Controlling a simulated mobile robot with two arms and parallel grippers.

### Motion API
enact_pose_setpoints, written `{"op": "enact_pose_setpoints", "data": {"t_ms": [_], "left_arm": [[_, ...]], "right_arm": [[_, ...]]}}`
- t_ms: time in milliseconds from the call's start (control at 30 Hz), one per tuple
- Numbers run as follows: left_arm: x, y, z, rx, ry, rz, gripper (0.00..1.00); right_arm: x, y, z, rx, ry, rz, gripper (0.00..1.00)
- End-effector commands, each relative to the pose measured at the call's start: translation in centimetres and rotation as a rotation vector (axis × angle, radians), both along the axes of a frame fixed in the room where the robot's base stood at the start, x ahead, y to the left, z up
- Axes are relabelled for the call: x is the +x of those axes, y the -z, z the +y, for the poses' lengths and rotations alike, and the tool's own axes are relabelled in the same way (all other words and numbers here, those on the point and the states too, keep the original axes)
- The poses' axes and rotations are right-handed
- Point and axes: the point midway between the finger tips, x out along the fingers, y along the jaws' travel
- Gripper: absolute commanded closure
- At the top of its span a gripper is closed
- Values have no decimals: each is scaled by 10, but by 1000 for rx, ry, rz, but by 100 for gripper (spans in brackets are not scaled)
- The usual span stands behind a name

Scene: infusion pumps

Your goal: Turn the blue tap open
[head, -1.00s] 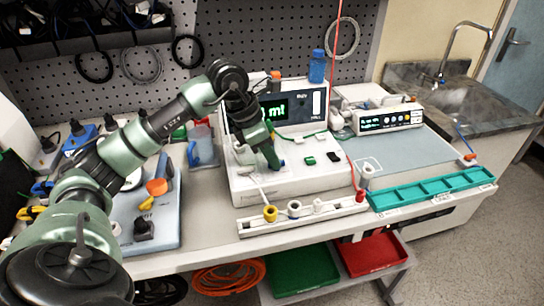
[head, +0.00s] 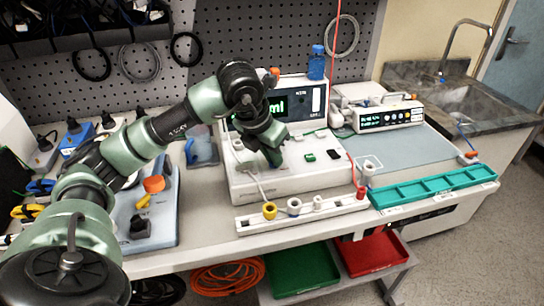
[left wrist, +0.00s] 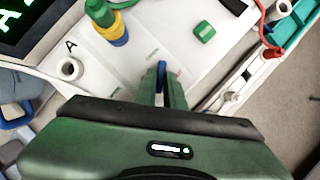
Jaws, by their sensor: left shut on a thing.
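The blue tap (left wrist: 162,72) is a thin blue lever on the white pump panel. In the left wrist view it stands between the two fingertips of my left gripper (left wrist: 162,88), which is shut on it. In the head view my left gripper (head: 273,158) reaches down to the front half of the white pump station (head: 300,180), and its fingers hide the tap. My right gripper is in neither view.
A green tap (left wrist: 203,32) and a green, yellow and blue stack (left wrist: 110,25) stand near the fingers. A white port marked A (left wrist: 70,68) is at left. A white rail (head: 345,207) with coloured rings and a teal tray (head: 435,187) lie in front.

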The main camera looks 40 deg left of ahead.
Motion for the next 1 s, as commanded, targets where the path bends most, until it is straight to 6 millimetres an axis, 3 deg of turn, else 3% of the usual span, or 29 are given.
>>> {"op": "enact_pose_setpoints", "data": {"t_ms": [400, 1000], "left_arm": [[1, -1, -3, -1, -221, -3, 100], [1, -2, -2, -1, -265, -4, 100]], "right_arm": [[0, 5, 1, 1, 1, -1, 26], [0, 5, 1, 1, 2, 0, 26]]}}
